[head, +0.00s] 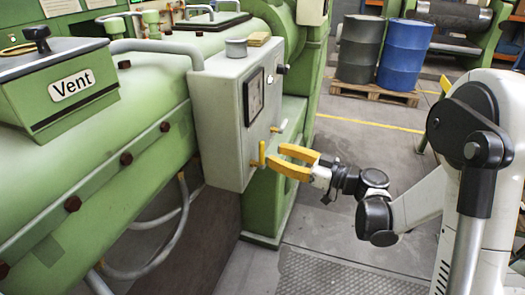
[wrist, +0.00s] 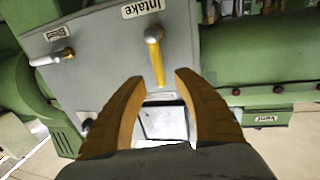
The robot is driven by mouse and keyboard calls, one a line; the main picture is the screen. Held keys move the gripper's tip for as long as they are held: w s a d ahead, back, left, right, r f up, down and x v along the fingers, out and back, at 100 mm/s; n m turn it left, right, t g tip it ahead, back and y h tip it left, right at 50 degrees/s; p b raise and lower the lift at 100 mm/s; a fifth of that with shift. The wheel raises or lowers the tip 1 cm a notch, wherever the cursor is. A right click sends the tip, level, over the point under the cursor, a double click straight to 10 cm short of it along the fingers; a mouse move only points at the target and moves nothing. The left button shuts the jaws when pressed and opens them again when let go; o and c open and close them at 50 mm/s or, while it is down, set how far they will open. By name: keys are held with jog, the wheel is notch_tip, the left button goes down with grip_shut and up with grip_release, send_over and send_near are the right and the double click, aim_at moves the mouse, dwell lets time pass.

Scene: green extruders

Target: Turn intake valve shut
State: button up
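The intake valve has a yellow lever (wrist: 155,56) on a grey panel, below a label reading "Intake" (wrist: 143,8) in the wrist view. In the head view the yellow lever (head: 261,153) sits low on the side of the grey box (head: 225,125). My gripper (head: 276,155) has yellow fingers and is open just to the right of the lever. In the wrist view my gripper (wrist: 160,78) points at the lever, whose lower end shows between the fingertips. Whether a finger touches it cannot be told.
A second valve lever (wrist: 50,58) with its own label sits left of the intake lever in the wrist view. The box joins a green machine (head: 130,140) with a "Vent" unit (head: 70,85). Drums (head: 405,52) stand on a pallet behind.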

aim_at(262, 149)
jog(key=b+x, duration=0.1)
jog(key=x, duration=0.4)
jog(key=shift+w+a, duration=0.1)
jog(key=shift+w, duration=0.05)
grip_shut()
